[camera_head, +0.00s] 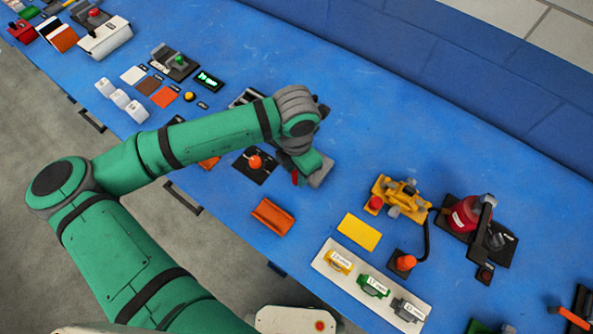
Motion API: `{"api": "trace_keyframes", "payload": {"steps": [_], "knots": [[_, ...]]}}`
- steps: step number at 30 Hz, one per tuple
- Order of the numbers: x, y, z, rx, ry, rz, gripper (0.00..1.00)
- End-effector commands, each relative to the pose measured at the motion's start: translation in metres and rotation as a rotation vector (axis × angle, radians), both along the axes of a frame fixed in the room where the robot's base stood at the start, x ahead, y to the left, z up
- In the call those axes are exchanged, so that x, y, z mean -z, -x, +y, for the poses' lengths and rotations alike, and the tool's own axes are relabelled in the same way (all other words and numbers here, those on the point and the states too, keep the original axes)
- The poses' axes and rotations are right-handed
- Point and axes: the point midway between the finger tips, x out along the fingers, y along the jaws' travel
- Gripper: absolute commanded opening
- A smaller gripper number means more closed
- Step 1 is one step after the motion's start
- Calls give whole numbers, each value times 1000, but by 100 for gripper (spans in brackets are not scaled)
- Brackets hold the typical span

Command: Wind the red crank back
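My gripper (312,172) is at the end of the green arm, low over the middle of the blue bench. Its fingers are hidden by its own body, so I cannot tell whether it is open or shut. A small red piece (296,177) shows right beside it; I cannot tell whether this is part of a crank or touches the gripper. No part is clearly readable as a red crank. A red rounded machine (464,215) with a dark arm stands on a black base at the right, well apart from my gripper.
An orange-red knob (255,162) on a black plate stands left of the gripper. An orange block (272,216) lies below it. A yellow machine (398,197), a yellow plate (359,232) and a white board (345,278) with coloured pieces are to the right. The bench's upper middle is clear.

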Motion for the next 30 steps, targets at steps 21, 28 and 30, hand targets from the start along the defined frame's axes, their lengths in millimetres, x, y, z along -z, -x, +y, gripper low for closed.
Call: {"api": "trace_keyframes", "payload": {"steps": [21,28,30], "knots": [[-56,2,2,-3,-1,2,37],[-93,1,-1,2,0,3,37],[-99,1,-2,4,0,3,37]]}}
